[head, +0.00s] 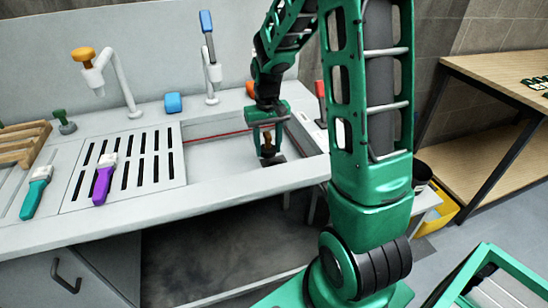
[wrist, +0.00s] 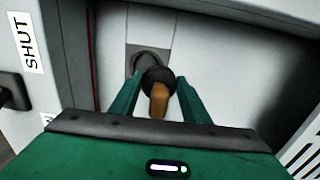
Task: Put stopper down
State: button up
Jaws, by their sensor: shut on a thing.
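My gripper (head: 267,142) reaches down into the grey sink basin (head: 205,165). It is shut on the stopper, which has a brown-orange grip and a dark round body. The stopper (head: 267,149) is small in the head view. In the wrist view the stopper (wrist: 158,98) sits between the two green fingers. A dark round drain hole (wrist: 148,62) in a grey square shows just beyond it, partly covered by the stopper. I cannot tell whether the stopper touches the basin floor.
The basin walls stand close around my gripper. A slotted drainboard (head: 120,175) with a purple-handled brush (head: 104,180) lies to the left. Two taps stand behind, one with an orange top (head: 83,55) and one blue (head: 206,22). A "SHUT" label (wrist: 27,42) shows beside the basin.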

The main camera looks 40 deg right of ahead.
jog(key=shift+s+d+f, duration=0.1)
jog(key=shift+d+f, duration=0.4)
jog(key=shift+f, duration=0.45)
jog(key=shift+d+f, duration=0.5)
jog(key=shift+f, duration=0.5)
jog(key=shift+s+d+f, duration=0.1)
jog(key=shift+d+f, duration=0.4)
jog(key=shift+f, duration=0.45)
jog(key=shift+f, duration=0.55)
jog(key=o, duration=1)
jog(key=shift+o, duration=0.2)
jog(key=shift+a, duration=0.1)
jog(key=shift+a+f, duration=0.1)
jog(key=shift+a, duration=0.1)
